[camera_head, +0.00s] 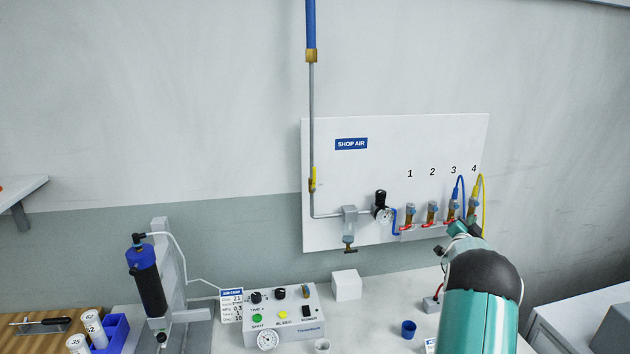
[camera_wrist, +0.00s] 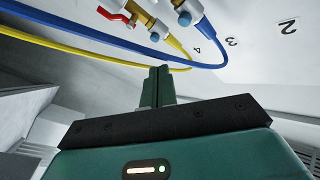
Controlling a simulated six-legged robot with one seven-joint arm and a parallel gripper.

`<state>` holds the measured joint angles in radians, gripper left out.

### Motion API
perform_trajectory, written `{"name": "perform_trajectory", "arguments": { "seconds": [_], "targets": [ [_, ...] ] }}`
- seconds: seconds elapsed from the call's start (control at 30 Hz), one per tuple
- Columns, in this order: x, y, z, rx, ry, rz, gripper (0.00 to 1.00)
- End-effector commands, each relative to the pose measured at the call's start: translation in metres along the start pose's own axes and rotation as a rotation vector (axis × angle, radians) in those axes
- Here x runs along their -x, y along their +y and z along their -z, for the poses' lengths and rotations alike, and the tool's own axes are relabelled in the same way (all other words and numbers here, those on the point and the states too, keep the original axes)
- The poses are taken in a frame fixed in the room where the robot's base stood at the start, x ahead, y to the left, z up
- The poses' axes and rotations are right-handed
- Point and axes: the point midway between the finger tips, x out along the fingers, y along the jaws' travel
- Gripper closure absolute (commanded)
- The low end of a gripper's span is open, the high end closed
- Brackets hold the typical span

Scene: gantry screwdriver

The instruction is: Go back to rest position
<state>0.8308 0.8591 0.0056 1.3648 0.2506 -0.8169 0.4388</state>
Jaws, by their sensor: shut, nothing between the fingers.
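My gripper (camera_wrist: 158,88) shows in the wrist view as two dark green fingers shut together with nothing between them. In the head view my teal arm reaches up at the right, and my gripper (camera_head: 458,228) is in front of the lower right of the shop air panel (camera_head: 400,140). It is close to the numbered valves 3 and 4. A blue hose (camera_wrist: 220,64) and a yellow hose (camera_wrist: 70,37) pass just beyond the fingertips in the wrist view. I cannot tell whether the fingers touch the hoses.
Valves with red handles (camera_head: 432,212) line the panel. A control box (camera_head: 280,312), a white block (camera_head: 346,285), a blue cup (camera_head: 408,329) and a dispenser stand (camera_head: 168,270) are on the bench. The wall above the panel is clear apart from the blue pipe (camera_head: 311,25).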

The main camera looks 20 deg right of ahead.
Motion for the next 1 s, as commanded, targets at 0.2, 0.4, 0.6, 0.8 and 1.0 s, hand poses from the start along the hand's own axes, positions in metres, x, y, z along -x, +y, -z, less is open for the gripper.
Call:
{"name": "perform_trajectory", "arguments": {
  "seconds": [0.2,0.4,0.6,0.8,1.0],
  "targets": [
    [0.005,-0.019,0.0,0.006,-0.029,0.01,1.0],
    [0.045,-0.11,-0.005,0.058,-0.204,0.06,1.0],
    [0.125,-0.203,-0.009,0.152,-0.433,0.126,1.0],
    [0.226,-0.267,-0.007,0.269,-0.646,0.203,1.0],
    [0.339,-0.298,0.003,0.406,-0.847,0.286,1.0]
  ]
}}
